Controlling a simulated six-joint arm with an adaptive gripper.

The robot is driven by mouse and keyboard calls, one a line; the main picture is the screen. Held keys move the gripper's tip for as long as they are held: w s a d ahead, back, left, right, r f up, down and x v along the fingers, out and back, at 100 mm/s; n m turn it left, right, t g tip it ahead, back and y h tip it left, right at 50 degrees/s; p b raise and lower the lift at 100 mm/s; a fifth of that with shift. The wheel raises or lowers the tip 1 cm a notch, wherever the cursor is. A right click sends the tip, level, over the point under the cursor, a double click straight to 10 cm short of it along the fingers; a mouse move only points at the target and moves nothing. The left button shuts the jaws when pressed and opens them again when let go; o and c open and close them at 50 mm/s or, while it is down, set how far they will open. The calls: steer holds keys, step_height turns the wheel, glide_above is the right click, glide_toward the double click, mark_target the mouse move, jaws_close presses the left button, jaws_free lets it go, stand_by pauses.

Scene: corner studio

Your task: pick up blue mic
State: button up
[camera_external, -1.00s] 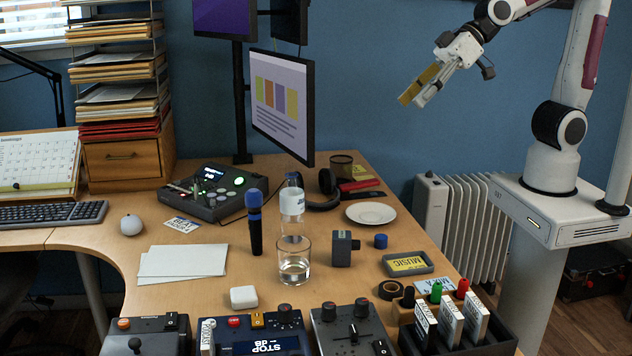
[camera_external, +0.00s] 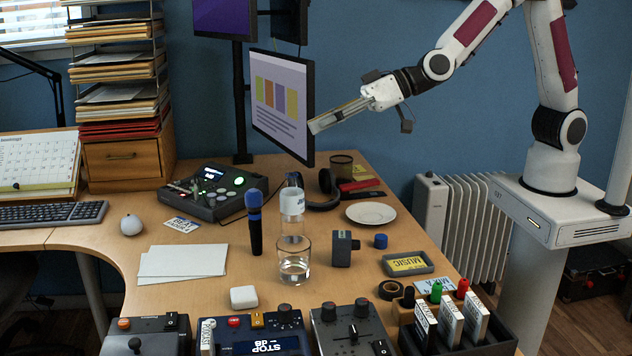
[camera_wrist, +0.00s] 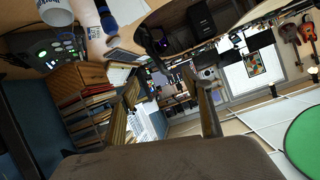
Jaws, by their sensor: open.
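The blue mic (camera_external: 255,222) stands upright on the desk, with a blue head and a black handle. It is left of a clear bottle with a white label (camera_external: 292,203). In the wrist view a blue-topped object that looks like the mic (camera_wrist: 108,20) shows at the top, next to a white cylinder. My gripper (camera_external: 312,129) is high above the desk, in front of the monitor in the picture and up and right of the mic. It is open and empty. Its two fingers (camera_wrist: 165,112) show spread apart in the wrist view.
A glass of water (camera_external: 294,262) stands just in front of the bottle, close to the mic. A mixer (camera_external: 212,190) and headphones (camera_external: 325,190) are behind. The monitor (camera_external: 283,100) rises near my gripper. White sheets (camera_external: 183,262) lie left of the mic.

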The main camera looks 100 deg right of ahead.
steer(key=w+d+f+m+t+h, duration=0.2)
steer(key=w+f+h, duration=0.2)
steer(key=w+f, duration=0.4)
steer(key=m+h, duration=0.1)
steer(key=h, duration=0.4)
glide_toward(259, 192)
steer(key=shift+w+d+f+t, duration=0.15)
steer(key=shift+w+d+f, duration=0.15)
steer(key=shift+w, duration=0.15)
steer(key=shift+w+d+f+t, duration=0.15)
steer(key=shift+w+d+f, duration=0.2)
steer(key=shift+w, duration=0.15)
steer(key=shift+x, duration=1.25)
steer(key=shift+x, duration=2.65)
steer(key=shift+s+r, duration=0.1)
jaws_close()
